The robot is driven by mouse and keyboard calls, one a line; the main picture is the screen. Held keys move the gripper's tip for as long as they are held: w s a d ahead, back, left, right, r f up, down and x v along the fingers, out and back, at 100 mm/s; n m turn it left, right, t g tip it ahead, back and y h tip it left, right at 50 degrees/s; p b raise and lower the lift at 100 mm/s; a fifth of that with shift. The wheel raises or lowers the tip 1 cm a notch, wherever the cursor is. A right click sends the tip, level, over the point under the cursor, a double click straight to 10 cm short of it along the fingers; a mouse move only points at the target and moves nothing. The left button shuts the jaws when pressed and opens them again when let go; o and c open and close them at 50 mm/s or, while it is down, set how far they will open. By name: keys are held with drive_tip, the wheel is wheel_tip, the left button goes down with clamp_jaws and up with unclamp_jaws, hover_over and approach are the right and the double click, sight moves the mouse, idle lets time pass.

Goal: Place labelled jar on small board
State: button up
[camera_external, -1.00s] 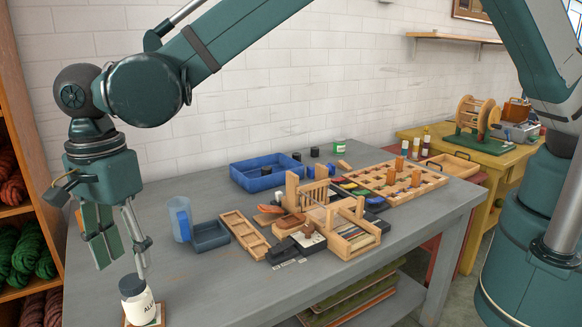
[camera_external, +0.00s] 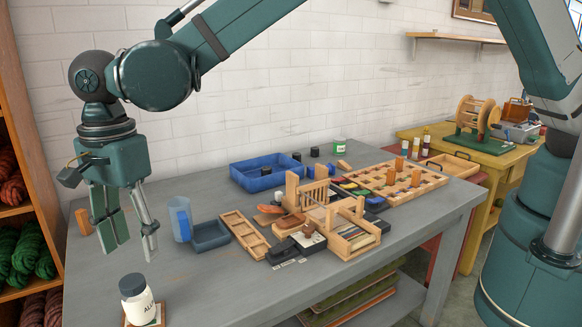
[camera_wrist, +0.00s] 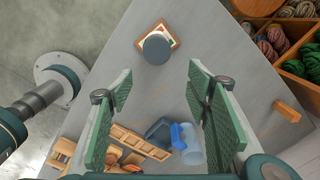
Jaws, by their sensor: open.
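The labelled jar (camera_external: 138,303) is white with a dark lid and stands upright on the small board (camera_external: 161,318) at the table's front left corner. In the wrist view the jar's dark lid (camera_wrist: 156,48) covers the middle of the wooden board (camera_wrist: 175,42). My gripper (camera_external: 136,250) is open and empty, above and behind the jar, clear of it. In the wrist view the spread green fingers of my gripper (camera_wrist: 158,80) have the jar beyond their tips. The jar's base is partly hidden in the wrist view by its lid.
A blue jug (camera_external: 180,219) and a dark blue bin (camera_external: 210,235) stand right of my gripper. A wooden block (camera_external: 83,221) stands at the left edge. A wooden tray (camera_external: 244,234) lies farther right. Bare table surrounds the small board.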

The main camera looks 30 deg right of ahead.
drive_tip(key=w+d+r+n+t+y, duration=0.1)
drive_tip(key=w+d+r, duration=0.6)
drive_tip(key=d, duration=0.3)
drive_tip(key=w+d+r+n, duration=0.1)
drive_tip(key=w+d+r, duration=0.6)
drive_tip(key=d, duration=0.4)
drive_tip(key=w+d+r+n+t, duration=0.15)
drive_tip(key=d+r, duration=0.35)
drive_tip(key=d, duration=0.7)
drive_tip(key=w+d+r+n, duration=0.1)
drive_tip(key=w+d+r, duration=0.3)
drive_tip(key=d, duration=0.8)
drive_tip(key=s+d+r+n+t, duration=0.1)
drive_tip(key=s+d+r, duration=0.15)
drive_tip(key=d, duration=0.95)
drive_tip(key=s+d+r+n+t, duration=0.15)
drive_tip(key=s+d, duration=0.25)
drive_tip(key=d, duration=0.8)
drive_tip(key=s+d+f+n+t, duration=0.1)
drive_tip(key=s+d+f, duration=0.1)
drive_tip(key=s+d, duration=0.4)
drive_tip(key=s+d+f+n+t+h, duration=0.1)
drive_tip(key=s+d+f+n, duration=0.1)
drive_tip(key=s+d, duration=0.5)
drive_tip(key=d+f, duration=0.1)
drive_tip(key=d, duration=0.4)
drive_tip(key=shift+n, duration=0.3)
